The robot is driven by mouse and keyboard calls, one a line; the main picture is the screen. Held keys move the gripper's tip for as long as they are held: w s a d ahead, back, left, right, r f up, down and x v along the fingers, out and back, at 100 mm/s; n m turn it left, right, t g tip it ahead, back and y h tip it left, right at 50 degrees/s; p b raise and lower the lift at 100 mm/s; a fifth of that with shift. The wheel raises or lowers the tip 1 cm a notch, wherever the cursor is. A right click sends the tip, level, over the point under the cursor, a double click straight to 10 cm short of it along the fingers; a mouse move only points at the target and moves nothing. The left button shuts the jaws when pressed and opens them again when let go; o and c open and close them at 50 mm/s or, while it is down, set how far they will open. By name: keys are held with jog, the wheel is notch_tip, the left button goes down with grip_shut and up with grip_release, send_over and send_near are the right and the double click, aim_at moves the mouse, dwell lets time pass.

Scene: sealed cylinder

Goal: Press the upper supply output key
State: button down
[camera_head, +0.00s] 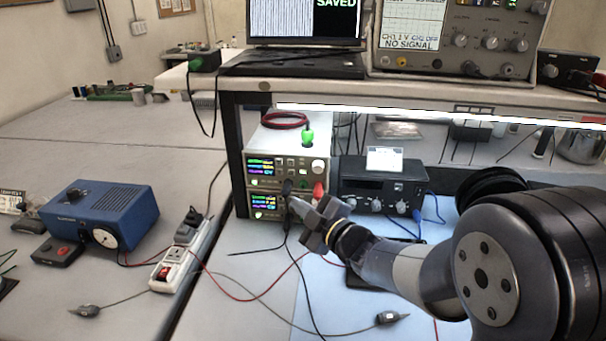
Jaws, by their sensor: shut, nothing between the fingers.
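Two bench power supplies are stacked under the shelf. The upper supply (262,181) has a lit colour display, small keys and a round knob at its right. Its output key is too small to tell apart from the other keys. The lower supply (253,204) also has a lit display, and its right part is hidden behind my gripper and the plugs. My gripper (299,209) is shut and empty. In the picture its tips overlap the lower supply's front, below the upper supply's keys. I cannot tell whether they touch it.
A black plug (287,187) and a red plug (319,190) stick out at the supplies' fronts, with cables hanging down. A black device (385,182) with knobs stands to the right. A power strip (178,262) and blue instrument (105,215) are at left. The shelf (430,90) hangs above.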

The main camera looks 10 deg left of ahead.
aim_at(303, 173)
jog(key=shift+w+a+p, duration=0.15)
jog(key=shift+w+p, duration=0.55)
jog(key=shift+w, duration=1.5)
jog(key=shift+w+a+p, duration=0.1)
jog(key=shift+w+p, duration=0.6)
jog(key=shift+w, duration=1.45)
jog(key=shift+w, duration=0.4)
jog(key=shift+w, duration=0.35)
jog(key=shift+s+b, duration=0.6)
jog(key=shift+s, duration=0.15)
jog(key=shift+s, duration=0.15)
